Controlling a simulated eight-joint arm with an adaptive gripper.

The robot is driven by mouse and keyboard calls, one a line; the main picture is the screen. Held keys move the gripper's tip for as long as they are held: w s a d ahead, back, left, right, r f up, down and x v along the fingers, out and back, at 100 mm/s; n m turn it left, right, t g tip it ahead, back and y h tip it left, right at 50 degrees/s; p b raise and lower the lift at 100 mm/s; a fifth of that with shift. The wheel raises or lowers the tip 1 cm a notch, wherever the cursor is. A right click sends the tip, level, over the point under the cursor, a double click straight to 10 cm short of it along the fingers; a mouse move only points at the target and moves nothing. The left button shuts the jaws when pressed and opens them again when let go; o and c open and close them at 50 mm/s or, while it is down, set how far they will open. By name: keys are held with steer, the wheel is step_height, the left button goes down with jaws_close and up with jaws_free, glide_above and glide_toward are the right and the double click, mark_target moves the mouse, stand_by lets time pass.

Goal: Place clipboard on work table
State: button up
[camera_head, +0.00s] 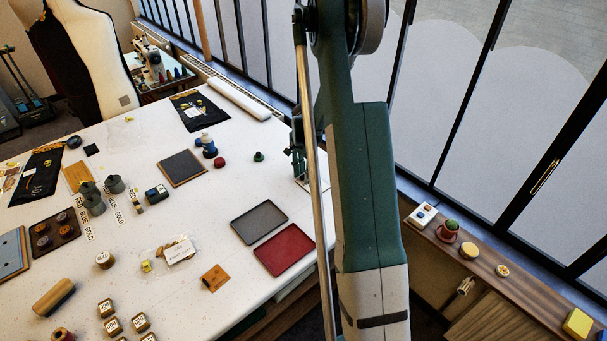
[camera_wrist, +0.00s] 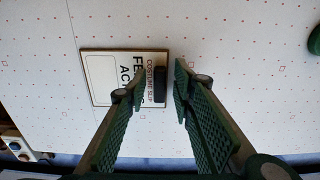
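The clipboard (camera_wrist: 102,78) shows in the wrist view, a pale sheet with "COSTUME SLIP" print on a brown-edged board with a black clip (camera_wrist: 160,84). It appears to lie flat on the white dotted top of the work table (camera_wrist: 230,60). My gripper (camera_wrist: 159,82) is open, one finger over the board and the other just past its clip edge, with the clip between them. I cannot tell whether the fingers touch the board. In the head view my gripper (camera_head: 298,140) is at the table's right side. The clipboard is mostly hidden behind my arm there.
A grey tray (camera_head: 259,221) and a red tray (camera_head: 284,249) lie near the right table edge. A dark square pad (camera_head: 182,168), a red spool (camera_head: 219,162) and a green spool (camera_head: 258,156) stand further back. The table around the pad is partly clear. Windows line the right.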

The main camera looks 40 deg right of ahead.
steer(key=shift+r, duration=0.25)
step_height(320, 180, up, 12)
steer(key=b, duration=0.1)
stand_by(0.8)
steer(key=shift+f, duration=0.1)
steer(key=shift+a, duration=0.1)
stand_by(0.4)
steer(key=s+a+r+n+t, duration=0.1)
steer(key=s+a+r+n, duration=0.2)
steer(key=a+r, duration=0.45)
steer(key=s+a+r+n+t+h, duration=0.1)
steer(key=s+a+r+n, duration=0.2)
steer(key=a+r, duration=0.45)
steer(key=s+a+r+n+t, duration=0.1)
steer(key=s+a+r+n, duration=0.3)
steer(key=a, duration=0.6)
steer(key=s+a+r+n+t, duration=0.1)
steer(key=s+a+n, duration=0.3)
steer(key=s+a, duration=0.5)
steer(key=s+a+r+n+t+y, duration=0.1)
steer(key=s+a+r+n+t, duration=0.1)
steer(key=s+a, duration=0.7)
steer(key=shift+s+a+n+t, duration=0.2)
steer(key=shift+n+t, duration=0.4)
steer(key=shift+n, duration=0.4)
